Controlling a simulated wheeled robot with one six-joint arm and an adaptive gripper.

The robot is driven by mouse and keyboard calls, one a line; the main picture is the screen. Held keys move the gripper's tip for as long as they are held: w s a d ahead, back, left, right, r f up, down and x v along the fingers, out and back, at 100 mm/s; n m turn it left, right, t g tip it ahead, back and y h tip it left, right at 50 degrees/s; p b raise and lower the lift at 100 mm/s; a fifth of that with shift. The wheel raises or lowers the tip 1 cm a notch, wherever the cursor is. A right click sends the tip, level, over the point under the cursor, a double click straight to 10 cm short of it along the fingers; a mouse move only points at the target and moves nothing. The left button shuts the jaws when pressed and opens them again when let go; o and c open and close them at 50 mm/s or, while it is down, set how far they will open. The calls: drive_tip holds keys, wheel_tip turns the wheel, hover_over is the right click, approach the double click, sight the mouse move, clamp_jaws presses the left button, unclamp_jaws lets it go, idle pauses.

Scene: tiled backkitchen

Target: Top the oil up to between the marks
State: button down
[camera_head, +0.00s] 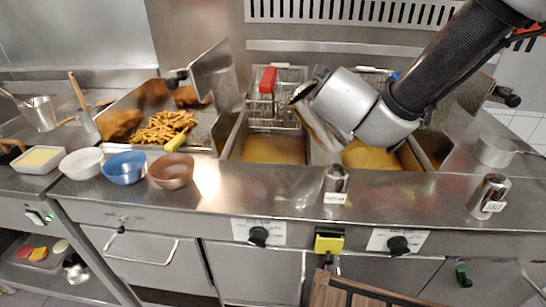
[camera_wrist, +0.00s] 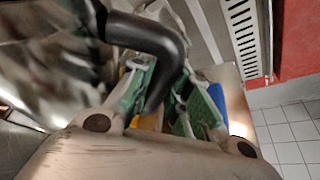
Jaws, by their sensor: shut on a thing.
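Two fryer vats hold golden oil: the left vat's oil (camera_head: 272,150) is under a raised wire basket, and the right vat's oil (camera_head: 368,156) is partly hidden by my arm. The level marks cannot be made out. My gripper (camera_wrist: 165,90) has its green-padded fingers around a black curved handle (camera_wrist: 150,35). The handle seems to belong to a shiny metal vessel (camera_wrist: 45,60) at the left of the wrist view. In the head view a pale metal shape (camera_head: 318,127) hangs by my gripper, over the divide between the vats. Whether anything pours is unclear.
A wire basket with a red handle (camera_head: 267,80) stands at the back left. Fries (camera_head: 165,127) lie in a tray to the left, with several bowls (camera_head: 124,167) in front. Two shakers (camera_head: 335,184) (camera_head: 489,195) stand on the front counter. A small pot (camera_head: 494,150) sits at right.

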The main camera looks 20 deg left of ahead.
drive_tip(key=shift+w+d+f+m, duration=0.15)
drive_tip(key=shift+d+f+m, duration=0.2)
drive_tip(key=shift+m, duration=0.25)
drive_tip(key=shift+f+y, duration=0.1)
drive_tip(key=shift+y, duration=0.2)
drive_tip(key=d, duration=0.1)
drive_tip(key=d+f+m, duration=0.1)
drive_tip(key=w+d+m+g+y, duration=0.1)
drive_tip(key=d, duration=0.1)
drive_tip(key=shift+f, duration=0.3)
drive_tip(key=f, duration=0.1)
drive_tip(key=d+f+m+y, duration=0.1)
drive_tip(key=d+f+m, duration=0.1)
drive_tip(key=shift+w+d+f+y, duration=0.25)
drive_tip(key=shift+f+y, duration=0.15)
